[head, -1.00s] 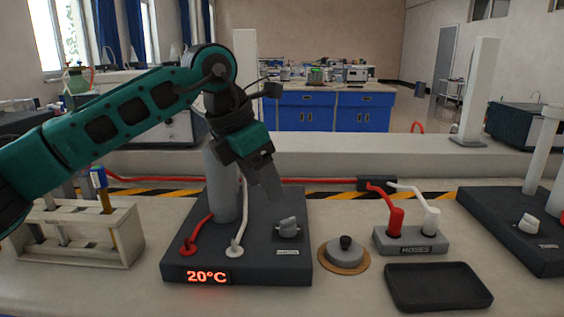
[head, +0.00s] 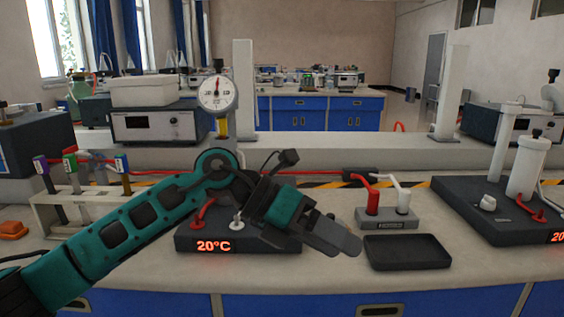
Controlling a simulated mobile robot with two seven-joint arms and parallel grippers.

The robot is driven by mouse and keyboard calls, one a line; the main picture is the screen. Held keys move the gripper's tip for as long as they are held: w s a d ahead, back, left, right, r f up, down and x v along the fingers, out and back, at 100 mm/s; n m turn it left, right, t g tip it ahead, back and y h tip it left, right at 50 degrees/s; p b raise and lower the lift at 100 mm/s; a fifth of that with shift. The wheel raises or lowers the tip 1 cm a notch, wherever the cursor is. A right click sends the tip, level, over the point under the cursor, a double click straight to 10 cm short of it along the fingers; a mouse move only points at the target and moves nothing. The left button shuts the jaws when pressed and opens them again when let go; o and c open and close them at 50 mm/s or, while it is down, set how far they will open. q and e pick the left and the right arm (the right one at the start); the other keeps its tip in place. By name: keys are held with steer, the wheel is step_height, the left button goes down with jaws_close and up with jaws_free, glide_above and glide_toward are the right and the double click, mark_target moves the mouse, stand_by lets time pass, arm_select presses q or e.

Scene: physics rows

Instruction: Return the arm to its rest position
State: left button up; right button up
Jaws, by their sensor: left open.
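My left arm (head: 150,214) comes in from the left, low over the bench, with its elbow bent in front of the heater unit. My left gripper (head: 345,240) is open and holds nothing that I can see. It points right and down, just left of the black tray. The dark unit with the 20°C display (head: 214,246) stands behind the arm, which hides much of it. My right gripper is not in view.
A tube rack (head: 85,210) stands at the left. A hose holder (head: 387,222) with red and white hoses and a black tray (head: 407,252) are close right of the gripper. A second dark unit (head: 480,215) is farther right. The bench front is clear.

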arm_select(q)
steer(key=w+a+f+n+t, duration=0.1)
steer(key=a+f+n+t, duration=0.4)
steer(key=n+t, duration=0.8)
steer(key=a+f+n+t, duration=0.5)
steer(key=n+t, duration=0.2)
steer(key=n, duration=1.3)
steer(key=s+a+f+n+g+y, duration=0.3)
steer(key=s+a+f+n+y, duration=0.25)
steer(key=f, duration=0.55)
steer(key=s+a+f+n+g+y, duration=0.35)
steer(key=s+a+f+n, duration=0.2)
steer(key=s+f, duration=0.35)
steer(key=s+a+r+p, duration=0.1)
steer(key=a+r+p, duration=0.2)
steer(key=r+p, duration=0.5)
steer(key=p, duration=0.6)
steer(key=shift+s+a+g+y, duration=0.15)
steer(key=shift+a+g+y, duration=0.2)
steer(key=shift+a+y, duration=0.05)
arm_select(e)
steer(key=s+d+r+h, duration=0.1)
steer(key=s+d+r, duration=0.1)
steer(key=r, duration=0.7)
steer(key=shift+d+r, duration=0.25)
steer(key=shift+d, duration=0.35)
